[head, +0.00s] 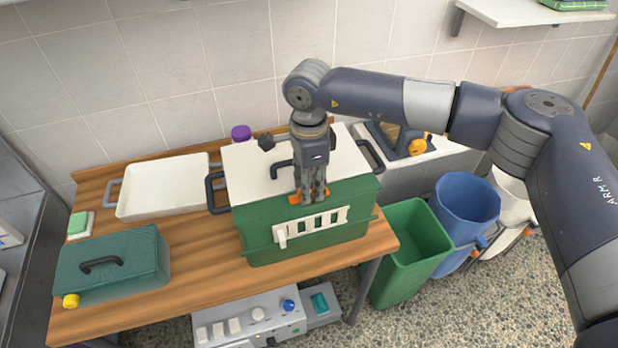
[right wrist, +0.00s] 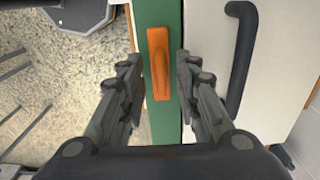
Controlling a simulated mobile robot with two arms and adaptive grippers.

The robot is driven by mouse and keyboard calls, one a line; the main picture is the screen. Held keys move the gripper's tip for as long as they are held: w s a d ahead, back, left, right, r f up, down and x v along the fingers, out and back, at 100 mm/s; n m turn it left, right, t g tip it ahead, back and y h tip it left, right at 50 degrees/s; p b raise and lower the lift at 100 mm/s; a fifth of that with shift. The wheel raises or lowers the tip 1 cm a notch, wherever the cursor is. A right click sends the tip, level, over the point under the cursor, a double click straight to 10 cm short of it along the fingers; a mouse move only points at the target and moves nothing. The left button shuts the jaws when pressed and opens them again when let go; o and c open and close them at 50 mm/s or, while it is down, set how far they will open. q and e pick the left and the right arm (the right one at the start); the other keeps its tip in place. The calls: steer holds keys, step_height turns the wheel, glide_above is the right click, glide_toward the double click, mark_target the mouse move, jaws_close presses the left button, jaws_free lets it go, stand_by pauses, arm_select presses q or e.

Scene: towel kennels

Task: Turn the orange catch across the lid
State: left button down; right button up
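A green crate (head: 270,228) with a white lid (head: 243,170) stands on the wooden table. The lid has a black handle, which also shows in the right wrist view. The orange catch (right wrist: 159,62) lies lengthwise along the crate's green edge, beside the white lid and not across it. In the head view the catch (head: 308,197) is partly hidden by my right gripper (head: 310,198), which points down at the crate's front edge. In the right wrist view my right gripper (right wrist: 160,80) is open, with one finger on each side of the catch's line. My left gripper is out of view.
A white tray (head: 125,205) and a teal box with a black handle (head: 105,275) are on the table's left. A purple-capped item (head: 241,132) stands behind the crate. Green (head: 410,265) and blue (head: 465,205) bins stand on the floor to the right.

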steer(key=shift+f, duration=0.15)
jaws_close()
